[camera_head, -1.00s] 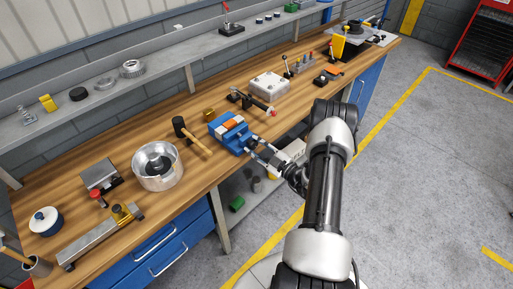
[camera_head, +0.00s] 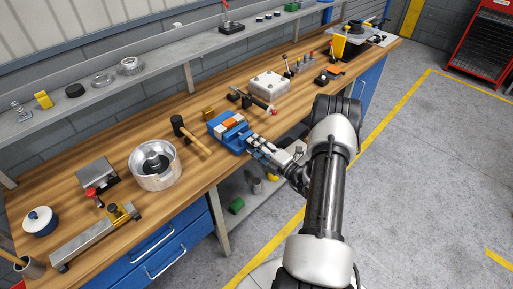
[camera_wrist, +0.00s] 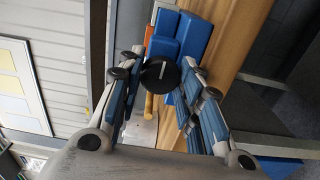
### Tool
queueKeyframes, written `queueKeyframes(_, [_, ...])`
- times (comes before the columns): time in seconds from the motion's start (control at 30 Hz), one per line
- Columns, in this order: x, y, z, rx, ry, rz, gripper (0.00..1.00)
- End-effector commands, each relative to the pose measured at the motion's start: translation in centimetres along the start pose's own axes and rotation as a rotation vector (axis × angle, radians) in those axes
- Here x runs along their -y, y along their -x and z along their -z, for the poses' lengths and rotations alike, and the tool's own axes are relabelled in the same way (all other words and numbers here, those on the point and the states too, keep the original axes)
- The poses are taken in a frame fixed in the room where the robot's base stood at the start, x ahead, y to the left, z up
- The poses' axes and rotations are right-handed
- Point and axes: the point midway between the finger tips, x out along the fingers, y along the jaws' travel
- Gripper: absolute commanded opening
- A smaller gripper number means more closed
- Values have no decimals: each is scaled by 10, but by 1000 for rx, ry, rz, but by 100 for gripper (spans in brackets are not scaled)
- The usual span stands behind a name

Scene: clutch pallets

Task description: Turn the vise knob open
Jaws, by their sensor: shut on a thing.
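The blue vise (camera_head: 231,131) stands at the front edge of the wooden workbench, with an orange and white piece between its jaws. Its black round knob (camera_wrist: 160,76) faces the wrist camera and bears a pale, nearly upright line. My gripper (camera_head: 257,147) reaches in from the front right and is shut on the knob. In the wrist view, my gripper (camera_wrist: 162,66) has one blue-padded finger on each side of the knob. The exact contact at the fingertips is hard to see. In the head view the knob is hidden by the fingers.
A mallet (camera_head: 189,135) lies just left of the vise. A metal pot (camera_head: 154,166) stands further left. A toggle clamp with a red tip (camera_head: 262,105) and a pale metal box (camera_head: 270,84) stand behind and right. The workbench (camera_head: 207,175) edge is below the vise.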

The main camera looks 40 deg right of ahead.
Motion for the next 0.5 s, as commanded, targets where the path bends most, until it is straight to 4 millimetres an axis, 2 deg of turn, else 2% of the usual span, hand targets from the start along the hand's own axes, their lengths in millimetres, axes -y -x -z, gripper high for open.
queueKeyframes(0.5, [1, 0, 0, 0, 490, 0, 9])
